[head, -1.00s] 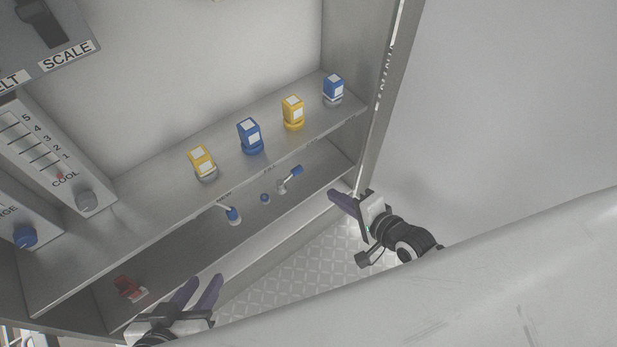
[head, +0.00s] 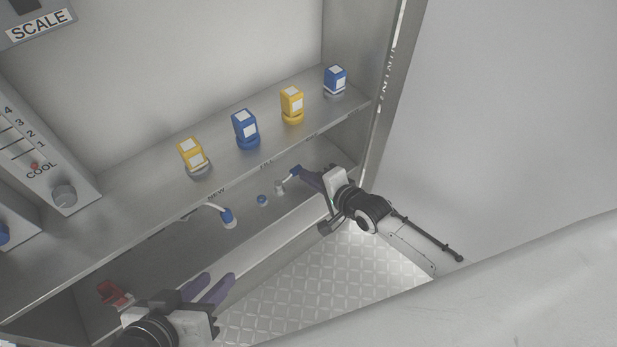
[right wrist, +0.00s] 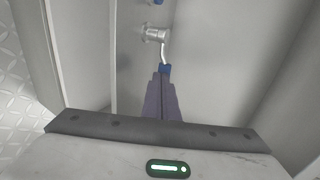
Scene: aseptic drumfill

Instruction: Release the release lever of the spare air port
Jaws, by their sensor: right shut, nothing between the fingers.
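A small metal port fitting (head: 280,188) sits on the lower panel under the shelf, with a lever ending in a blue tip (head: 294,171). In the right wrist view the fitting (right wrist: 155,34) is ahead, and its lever runs down to the blue tip (right wrist: 164,69). My right gripper (head: 303,173) is shut and empty. Its purple fingertips (right wrist: 163,78) are at the blue tip; I cannot tell whether they touch. A second lever with a blue end (head: 227,216) sits further left. My left gripper (head: 222,282) is open and empty, low in front of the cabinet.
Blue and yellow labelled blocks, such as the yellow one (head: 292,105), stand on the shelf above. A small blue knob (head: 262,200) sits between the levers. A red part (head: 113,294) is at lower left. The cabinet's side wall rises just beyond my right gripper.

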